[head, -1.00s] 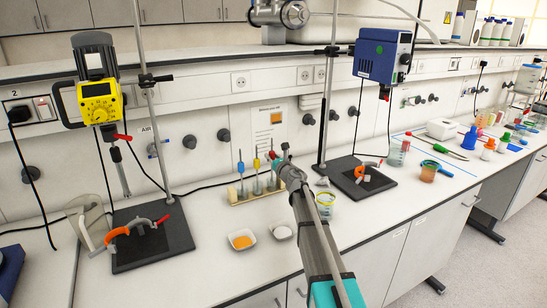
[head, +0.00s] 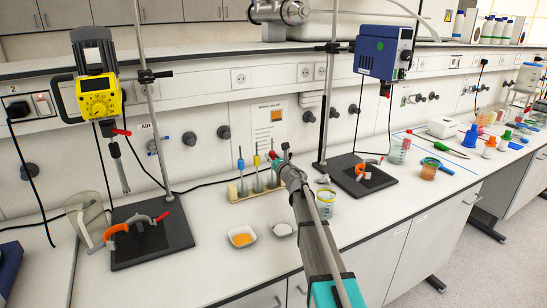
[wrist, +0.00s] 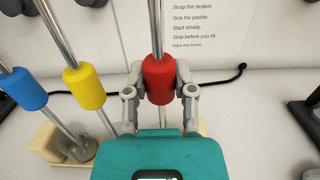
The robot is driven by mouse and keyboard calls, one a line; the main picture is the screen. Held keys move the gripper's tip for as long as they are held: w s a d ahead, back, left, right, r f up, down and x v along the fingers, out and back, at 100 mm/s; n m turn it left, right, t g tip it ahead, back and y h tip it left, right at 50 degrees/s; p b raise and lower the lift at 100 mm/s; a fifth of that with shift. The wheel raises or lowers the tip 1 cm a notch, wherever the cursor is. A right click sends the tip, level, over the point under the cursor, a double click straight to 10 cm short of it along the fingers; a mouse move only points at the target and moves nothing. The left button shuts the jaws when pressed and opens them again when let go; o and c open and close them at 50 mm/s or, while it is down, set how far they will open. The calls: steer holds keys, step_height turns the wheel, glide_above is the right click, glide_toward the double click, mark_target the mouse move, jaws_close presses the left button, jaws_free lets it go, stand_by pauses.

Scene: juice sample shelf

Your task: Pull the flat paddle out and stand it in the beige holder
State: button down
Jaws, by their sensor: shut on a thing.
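My gripper (wrist: 160,88) is shut on the red collar (wrist: 159,78) of an upright steel rod in the wrist view. The rod's lower end is hidden behind my gripper, so I cannot tell its shape or whether it sits in the holder. The beige holder (head: 233,195) stands on the bench near the wall. Rods with a blue collar (wrist: 22,88) and a yellow collar (wrist: 84,86) stand in it to the left of the red one. In the head view my arm covers part of the holder's right side.
White dishes, one with orange powder (head: 242,237), lie in front of the holder. A beaker (head: 326,207) stands to the right of my arm. Stirrer stands with dark bases (head: 152,252) flank the holder on both sides. A black cable (wrist: 225,80) runs along the wall.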

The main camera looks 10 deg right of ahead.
steer(key=shift+c, duration=1.8)
jaws_free()
steer(key=shift+r, duration=0.1)
